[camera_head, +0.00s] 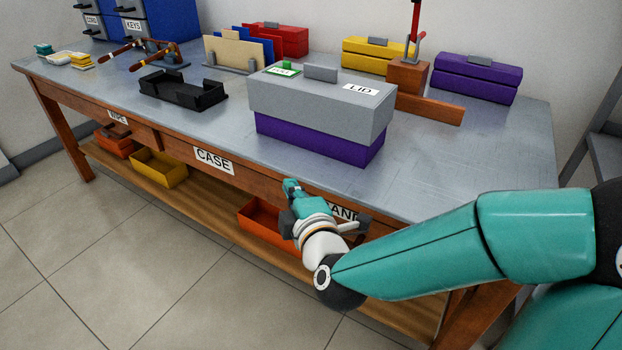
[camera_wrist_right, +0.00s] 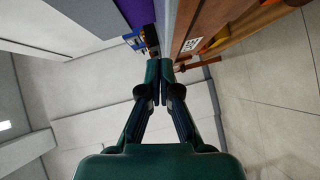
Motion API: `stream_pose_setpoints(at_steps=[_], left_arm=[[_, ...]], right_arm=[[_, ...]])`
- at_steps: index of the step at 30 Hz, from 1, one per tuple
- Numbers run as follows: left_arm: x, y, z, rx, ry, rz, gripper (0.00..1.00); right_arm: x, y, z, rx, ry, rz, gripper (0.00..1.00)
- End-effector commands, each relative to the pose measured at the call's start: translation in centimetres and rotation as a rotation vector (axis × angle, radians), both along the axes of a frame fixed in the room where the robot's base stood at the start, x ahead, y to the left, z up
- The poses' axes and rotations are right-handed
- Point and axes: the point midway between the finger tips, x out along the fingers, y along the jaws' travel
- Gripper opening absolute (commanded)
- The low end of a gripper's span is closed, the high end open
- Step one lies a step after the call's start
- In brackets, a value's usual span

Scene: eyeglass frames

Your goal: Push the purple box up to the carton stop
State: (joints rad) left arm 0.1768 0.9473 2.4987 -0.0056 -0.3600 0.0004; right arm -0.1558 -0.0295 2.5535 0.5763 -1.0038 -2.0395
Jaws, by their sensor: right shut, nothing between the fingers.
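A large box with a purple lower part (camera_head: 315,139) and a grey lid (camera_head: 320,102) labelled LID stands upright on the table, right of centre. Its purple side also shows in the right wrist view (camera_wrist_right: 138,9). A low brown bar (camera_head: 436,109) with a brown block (camera_head: 407,75) lies behind it; I cannot tell whether this is the carton stop, or whether it touches the box. A smaller purple box (camera_head: 477,78) stands at the back right. My right gripper (camera_head: 290,184) is shut and empty at the table's front edge, apart from the large box. My left gripper is not in view.
A black tray (camera_head: 183,94) lies left of the large box. Yellow (camera_head: 378,55) and red (camera_head: 279,39) boxes stand along the wall. The grey tabletop (camera_head: 475,145) is clear at the right. An orange bin (camera_head: 258,222) sits on the shelf below.

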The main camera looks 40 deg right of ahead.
Motion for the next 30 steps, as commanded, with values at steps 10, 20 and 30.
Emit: stream_pose_setpoints(at_steps=[10, 20, 30], left_arm=[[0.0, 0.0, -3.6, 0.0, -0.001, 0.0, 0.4], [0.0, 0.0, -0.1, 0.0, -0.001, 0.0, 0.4], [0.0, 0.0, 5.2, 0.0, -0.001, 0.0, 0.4]], right_arm=[[-2.0, -2.8, 2.0, -0.223, -0.065, -0.091, 0.0], [0.6, -3.9, 2.7, -0.237, -0.053, -0.1, 0.0], [1.8, -4.4, 2.6, -0.239, -0.052, -0.099, 0.0]])
